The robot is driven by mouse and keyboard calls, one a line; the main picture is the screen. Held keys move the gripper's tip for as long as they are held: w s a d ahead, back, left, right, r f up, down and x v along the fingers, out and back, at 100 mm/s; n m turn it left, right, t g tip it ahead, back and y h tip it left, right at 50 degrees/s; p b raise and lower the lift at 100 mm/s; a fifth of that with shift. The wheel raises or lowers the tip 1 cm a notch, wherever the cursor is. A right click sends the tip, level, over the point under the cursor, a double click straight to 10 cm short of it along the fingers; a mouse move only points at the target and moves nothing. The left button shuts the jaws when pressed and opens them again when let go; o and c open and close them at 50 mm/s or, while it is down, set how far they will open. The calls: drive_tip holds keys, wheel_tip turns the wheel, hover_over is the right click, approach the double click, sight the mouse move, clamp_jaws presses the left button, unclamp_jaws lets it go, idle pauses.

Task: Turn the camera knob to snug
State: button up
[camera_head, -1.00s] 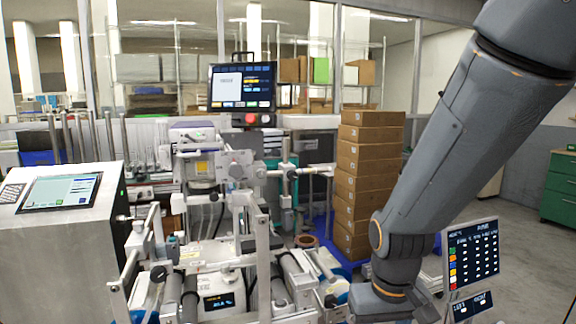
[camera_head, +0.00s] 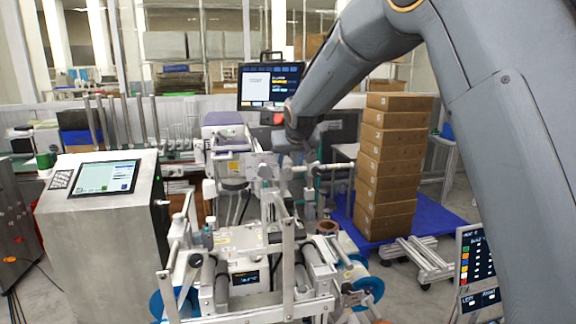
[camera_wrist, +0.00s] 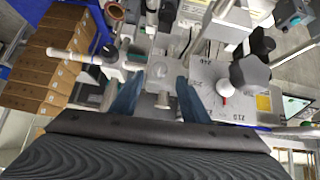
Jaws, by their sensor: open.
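A dark lobed knob (camera_wrist: 249,76) sits on a pale plate (camera_wrist: 205,78) with printed marks and a small red-and-white pointer, right of my gripper in the wrist view. A second dark knob (camera_wrist: 262,42) is just above it. I cannot tell which one is the camera knob. My gripper (camera_wrist: 155,102) is open, with its blue-grey fingers apart and nothing clearly held between them. A pale metal clamp part lies beyond the gap. In the head view my arm's end is over the labelling machine (camera_head: 232,165), and the fingers and knobs cannot be made out.
Stacked brown boxes (camera_head: 390,165) stand on a blue pallet (camera_head: 440,218) right of the machine. A monitor (camera_head: 270,86) is behind my arm's end. A steel cabinet with a screen (camera_head: 105,178) stands left. Metal posts and rails crowd the machine's front.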

sight(289, 170)
drive_tip(key=shift+p+x, duration=0.8)
drive_tip(key=shift+x, duration=1.85)
drive_tip(key=c, duration=1.1)
drive_tip(key=shift+o, duration=0.2)
drive_tip(key=shift+d+f+y, duration=0.15)
drive_tip(key=shift+y, duration=0.35)
drive_tip(key=shift+f+m+b, duration=0.15)
drive_tip(key=shift+m+b, duration=0.25)
drive_tip(key=shift+b, duration=0.3)
drive_tip(key=shift+d+g+y+b, duration=0.1)
drive_tip(key=shift+g+y+b, duration=0.2)
drive_tip(key=shift+b, duration=0.65)
drive_tip(key=y+b, duration=0.1)
drive_tip(key=b, duration=0.5)
drive_tip(key=m+y+b, duration=0.1)
drive_tip(key=b, duration=0.5)
drive_tip(key=shift+w+d, duration=0.15)
drive_tip(key=shift+d, duration=0.1)
drive_tip(key=shift+y+b, duration=0.3)
